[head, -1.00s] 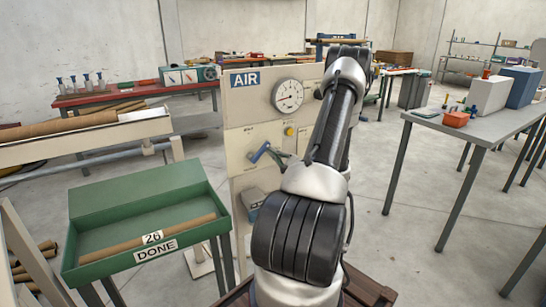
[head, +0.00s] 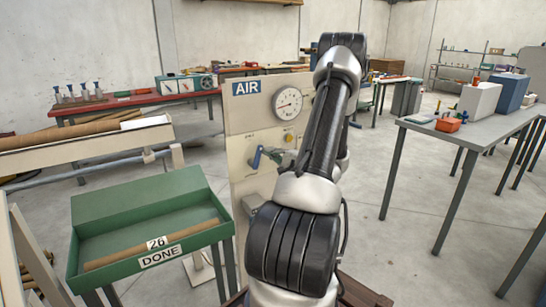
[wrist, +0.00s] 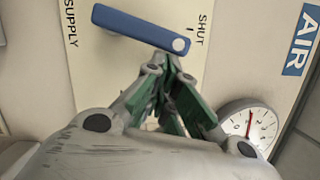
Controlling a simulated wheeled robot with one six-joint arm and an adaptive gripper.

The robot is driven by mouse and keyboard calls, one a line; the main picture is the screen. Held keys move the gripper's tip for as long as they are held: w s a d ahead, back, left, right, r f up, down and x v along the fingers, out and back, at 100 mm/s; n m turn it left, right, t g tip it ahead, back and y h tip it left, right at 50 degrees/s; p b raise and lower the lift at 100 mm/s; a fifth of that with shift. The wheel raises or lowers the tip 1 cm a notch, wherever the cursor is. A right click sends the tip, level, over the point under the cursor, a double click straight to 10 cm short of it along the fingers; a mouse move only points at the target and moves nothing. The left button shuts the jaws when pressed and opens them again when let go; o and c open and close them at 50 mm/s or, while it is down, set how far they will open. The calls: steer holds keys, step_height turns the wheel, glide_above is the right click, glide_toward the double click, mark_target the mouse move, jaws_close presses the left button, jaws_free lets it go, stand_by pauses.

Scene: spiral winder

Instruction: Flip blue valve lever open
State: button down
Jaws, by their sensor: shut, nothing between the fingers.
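The blue valve lever (head: 257,157) is on the cream panel, left of my arm in the head view, and stands nearly upright there. In the wrist view the lever (wrist: 140,27) slants across the top, its round-marked end near the word SHUT. My gripper (wrist: 160,68) is shut and empty, its green-sided fingers just below that end in the picture. I cannot tell whether they touch the lever. In the head view the gripper (head: 282,156) is partly hidden behind my arm.
The panel (head: 240,128) carries an AIR sign (head: 246,88) and a round gauge (head: 287,104) above the lever. A green tray (head: 150,230) marked DONE holds a brown tube at the left. A grey table (head: 470,128) stands at the right, with open floor before it.

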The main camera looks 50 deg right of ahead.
steer(key=shift+w+a+r+n, duration=0.2)
steer(key=shift+a+r+n, duration=0.5)
steer(key=shift+n, duration=0.2)
steer(key=shift+a, duration=0.1)
steer(key=s+d, duration=0.4)
steer(key=s, duration=0.7)
stand_by(0.6)
